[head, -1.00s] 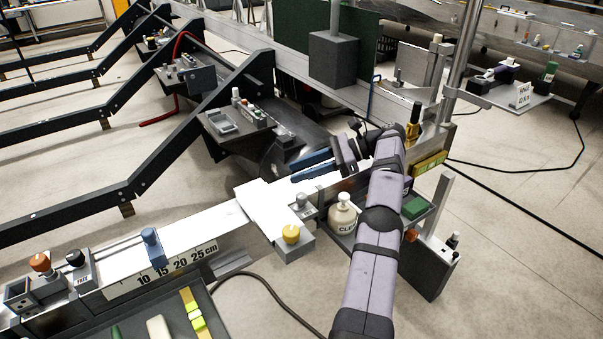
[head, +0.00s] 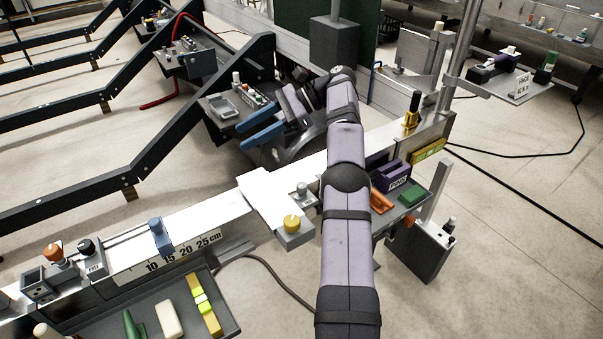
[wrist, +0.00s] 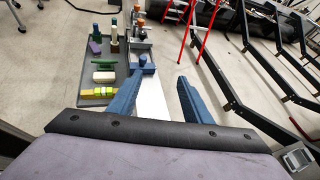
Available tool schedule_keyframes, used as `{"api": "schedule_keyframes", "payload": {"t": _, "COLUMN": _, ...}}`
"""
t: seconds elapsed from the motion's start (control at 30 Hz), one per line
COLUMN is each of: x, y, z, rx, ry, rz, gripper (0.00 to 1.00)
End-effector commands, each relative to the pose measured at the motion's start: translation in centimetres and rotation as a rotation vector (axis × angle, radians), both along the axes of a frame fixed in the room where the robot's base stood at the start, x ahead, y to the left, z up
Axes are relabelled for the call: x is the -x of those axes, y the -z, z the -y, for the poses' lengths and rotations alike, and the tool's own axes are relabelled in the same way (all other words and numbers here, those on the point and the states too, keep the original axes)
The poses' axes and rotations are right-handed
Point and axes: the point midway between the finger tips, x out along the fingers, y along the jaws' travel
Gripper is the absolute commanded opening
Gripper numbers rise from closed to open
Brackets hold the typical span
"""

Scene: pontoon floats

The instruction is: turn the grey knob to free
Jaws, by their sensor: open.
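A small grey knob (head: 302,188) stands upright on a grey block beside the white plate across the rail. Its label is too small to read now. My gripper (head: 240,134) has two blue fingers, spread apart and empty. It is above and to the left of the grey knob, on the far side of the rail, and touches nothing that I can see. The open fingers also show in the wrist view (wrist: 165,77), pointing along the white rail. A black knob (head: 86,247) stands on a block with a label that seems to read FREE, at the rail's left end.
A yellow knob (head: 291,222) sits just in front of the grey knob. A blue slider (head: 158,232) stands by the centimetre scale (head: 170,258). An orange knob (head: 53,252) is at far left. A dark tray (head: 225,318) holds several pieces. Black beams (head: 190,120) lie behind.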

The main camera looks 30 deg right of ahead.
Motion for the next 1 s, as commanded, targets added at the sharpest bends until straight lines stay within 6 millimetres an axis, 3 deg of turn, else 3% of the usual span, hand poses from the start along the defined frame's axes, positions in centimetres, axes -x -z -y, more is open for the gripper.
{"api": "schedule_keyframes", "payload": {"t": 0.03, "x": -0.1, "y": -2.1, "z": -2.5, "rx": 0.044, "ry": -0.044, "rz": -0.026, "gripper": 0.45}}
{"api": "schedule_keyframes", "payload": {"t": 0.1, "x": 0.1, "y": -1.9, "z": -4.2, "rx": 0.13, "ry": -0.067, "rz": -0.086, "gripper": 0.45}}
{"api": "schedule_keyframes", "payload": {"t": 0.27, "x": 1.0, "y": 1.4, "z": -3.7, "rx": 0.36, "ry": -0.052, "rz": -0.217, "gripper": 0.45}}
{"api": "schedule_keyframes", "payload": {"t": 0.5, "x": 4.3, "y": 9.5, "z": 4.5, "rx": 0.749, "ry": -0.009, "rz": -0.392, "gripper": 0.45}}
{"api": "schedule_keyframes", "payload": {"t": 0.6, "x": 5.3, "y": 11.5, "z": 7.6, "rx": 0.88, "ry": -0.016, "rz": -0.423, "gripper": 0.45}}
{"api": "schedule_keyframes", "payload": {"t": 0.8, "x": 4.9, "y": 12.3, "z": 11.8, "rx": 1.051, "ry": -0.012, "rz": -0.392, "gripper": 0.45}}
{"api": "schedule_keyframes", "payload": {"t": 1.0, "x": 4.4, "y": 12.3, "z": 12.0, "rx": 1.064, "ry": -0.013, "rz": -0.365, "gripper": 0.45}}
